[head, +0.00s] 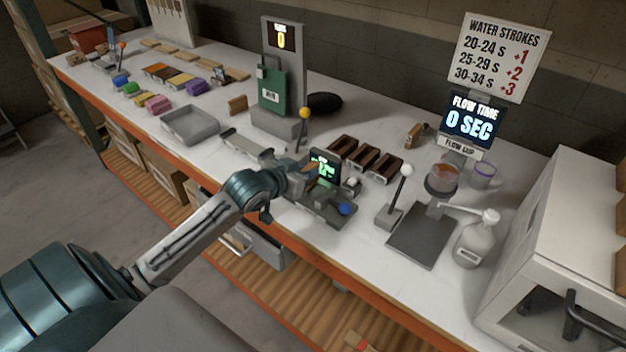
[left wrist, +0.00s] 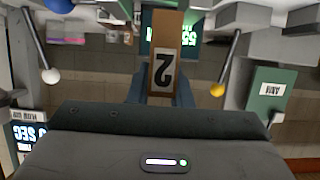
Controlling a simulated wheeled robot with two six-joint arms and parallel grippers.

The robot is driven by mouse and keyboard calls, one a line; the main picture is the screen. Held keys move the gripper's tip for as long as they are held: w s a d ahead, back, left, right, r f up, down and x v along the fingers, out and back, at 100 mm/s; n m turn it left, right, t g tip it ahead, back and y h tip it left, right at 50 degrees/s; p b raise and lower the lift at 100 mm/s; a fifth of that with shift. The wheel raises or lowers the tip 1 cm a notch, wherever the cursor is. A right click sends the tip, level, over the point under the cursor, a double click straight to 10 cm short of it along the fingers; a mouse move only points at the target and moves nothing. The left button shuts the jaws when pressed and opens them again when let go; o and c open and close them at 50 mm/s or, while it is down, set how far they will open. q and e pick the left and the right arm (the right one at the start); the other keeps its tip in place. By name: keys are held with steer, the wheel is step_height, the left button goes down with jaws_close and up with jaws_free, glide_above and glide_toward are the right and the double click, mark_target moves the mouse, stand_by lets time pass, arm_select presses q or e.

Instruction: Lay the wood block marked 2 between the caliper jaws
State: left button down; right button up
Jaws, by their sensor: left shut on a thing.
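The wood block marked 2 (left wrist: 163,68) is in the left wrist view, its dark 2 on a pale label upside down there. My left gripper (left wrist: 160,98) is shut on it; the blue fingers hold its near end. In the head view my left gripper (head: 303,174) is over the bench, at the device with a green-lit display (head: 323,167) and a dark base (head: 333,211). I take this device for the caliper. Its display also shows in the left wrist view (left wrist: 163,24), beyond the block. The jaws are largely hidden, so I cannot tell whether the block touches them. My right gripper is in neither view.
Dark wooden blocks (head: 364,157) stand just behind the device. A white-knobbed lever (head: 400,190) and a flow cup stand (head: 425,240) are to its right. A yellow-knobbed lever (head: 304,122) is behind left. A grey tray (head: 188,124) is farther left on the white bench.

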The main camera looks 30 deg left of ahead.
arm_select(q)
steer(key=shift+w+d+f, duration=0.1)
steer(key=shift+w+d, duration=0.55)
steer(key=shift+w, duration=0.15)
step_height(320, 180, down, 3)
steer(key=shift+r+p, duration=0.1)
steer(key=shift+p, duration=0.65)
steer(key=shift+f, duration=0.35)
steer(key=shift+f, duration=0.15)
steer(key=c, duration=1.3)
jaws_free()
steer(key=shift+s, duration=0.1)
steer(key=d+v, duration=0.1)
steer(key=v, duration=1.1)
steer(key=shift+a+r, duration=0.25)
steer(key=shift+a, duration=0.2)
